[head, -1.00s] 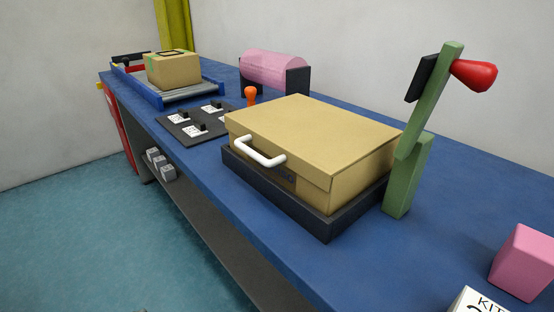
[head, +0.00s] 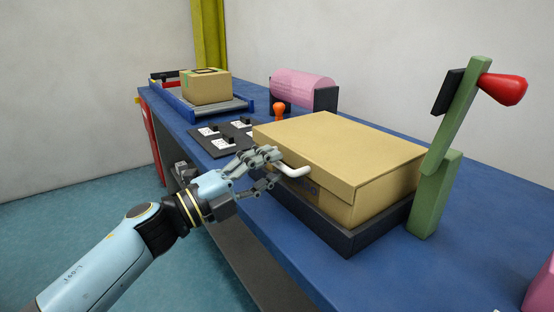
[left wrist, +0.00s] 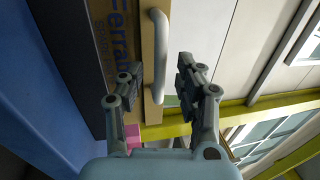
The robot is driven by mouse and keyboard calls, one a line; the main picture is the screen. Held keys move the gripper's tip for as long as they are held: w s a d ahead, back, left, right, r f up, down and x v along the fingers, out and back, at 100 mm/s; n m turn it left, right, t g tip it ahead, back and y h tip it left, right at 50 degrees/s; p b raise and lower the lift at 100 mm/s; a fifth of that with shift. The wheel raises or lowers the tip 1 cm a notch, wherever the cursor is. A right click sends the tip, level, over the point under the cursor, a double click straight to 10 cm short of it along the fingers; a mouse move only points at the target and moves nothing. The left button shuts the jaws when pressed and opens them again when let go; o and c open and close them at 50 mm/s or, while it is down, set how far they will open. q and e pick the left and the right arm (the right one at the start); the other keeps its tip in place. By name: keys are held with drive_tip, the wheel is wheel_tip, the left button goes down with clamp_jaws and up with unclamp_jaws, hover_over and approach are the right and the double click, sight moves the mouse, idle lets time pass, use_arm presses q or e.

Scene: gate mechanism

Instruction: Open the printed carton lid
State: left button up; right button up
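The tan printed carton (head: 345,150) sits in a dark tray (head: 375,238) on the blue bench, its lid lying closed. A white bar handle (head: 296,171) is on the front of the lid. My left gripper (head: 272,168) is open at the handle's left end, with fingers partly covering it. In the left wrist view, the white handle (left wrist: 156,50) runs between the two spread fingers (left wrist: 160,72), apart from both pads as far as I can see. Printed lettering (left wrist: 117,30) shows on the carton front. My right gripper is not in view.
A green post (head: 440,170) with a red knob (head: 503,89) stands close right of the carton. A dark switch panel (head: 215,146), an orange knob (head: 280,109), a pink roller (head: 303,88) and another box (head: 206,87) lie behind. Floor is clear at left.

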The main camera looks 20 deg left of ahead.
use_arm(q)
drive_tip(key=shift+x, duration=1.1)
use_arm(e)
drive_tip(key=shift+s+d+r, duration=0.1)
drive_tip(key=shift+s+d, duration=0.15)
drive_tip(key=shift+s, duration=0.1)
use_arm(q)
clamp_jaws()
